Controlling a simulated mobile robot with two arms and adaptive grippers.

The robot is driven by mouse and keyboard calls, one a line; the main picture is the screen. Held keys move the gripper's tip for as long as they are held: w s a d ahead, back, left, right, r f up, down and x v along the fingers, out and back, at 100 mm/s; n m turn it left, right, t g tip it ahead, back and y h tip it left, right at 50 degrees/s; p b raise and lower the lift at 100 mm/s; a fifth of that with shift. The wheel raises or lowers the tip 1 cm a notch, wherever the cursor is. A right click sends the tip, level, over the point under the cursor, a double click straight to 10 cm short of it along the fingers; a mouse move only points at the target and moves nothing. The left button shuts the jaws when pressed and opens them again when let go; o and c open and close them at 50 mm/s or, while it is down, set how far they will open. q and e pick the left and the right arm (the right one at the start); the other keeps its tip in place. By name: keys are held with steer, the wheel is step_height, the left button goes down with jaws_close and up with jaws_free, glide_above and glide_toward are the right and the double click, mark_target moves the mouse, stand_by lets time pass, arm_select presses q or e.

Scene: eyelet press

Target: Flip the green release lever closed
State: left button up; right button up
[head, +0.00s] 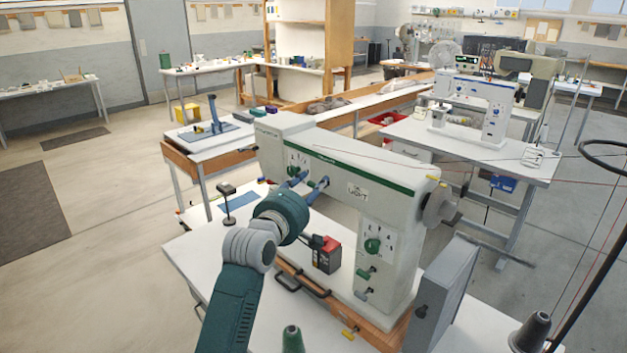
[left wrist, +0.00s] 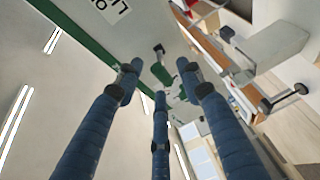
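The eyelet press is a large cream machine (head: 385,180) with a green stripe, standing on a white table. My left gripper (head: 310,182) is in front of its upper arm, near the left end. In the left wrist view its blue fingers (left wrist: 160,75) are spread, with nothing held between them. A small green lever-like part (left wrist: 161,73) shows between and beyond the fingertips, apart from them as far as I can tell. I cannot tell whether it is the release lever. Another green lever-like part (head: 365,273) sits low on the machine's right column. My right gripper is not in view.
A red and black box (head: 326,254) stands below my left arm beside the column. A grey panel (head: 447,290) and a handwheel (head: 438,206) are at the machine's right. A dark stand (head: 228,204) is left of my gripper. Open floor lies at left.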

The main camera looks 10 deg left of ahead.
arm_select(q)
steer(key=shift+x, duration=0.9)
jaws_close()
steer(key=r+p, duration=0.1)
steer(key=p, duration=0.3)
steer(key=shift+r+g+y+p, duration=0.1)
steer(key=shift+g+y+p, duration=0.2)
steer(key=shift+g+p, duration=0.1)
steer(key=shift+w, duration=0.1)
steer(key=shift+f, duration=0.3)
jaws_free()
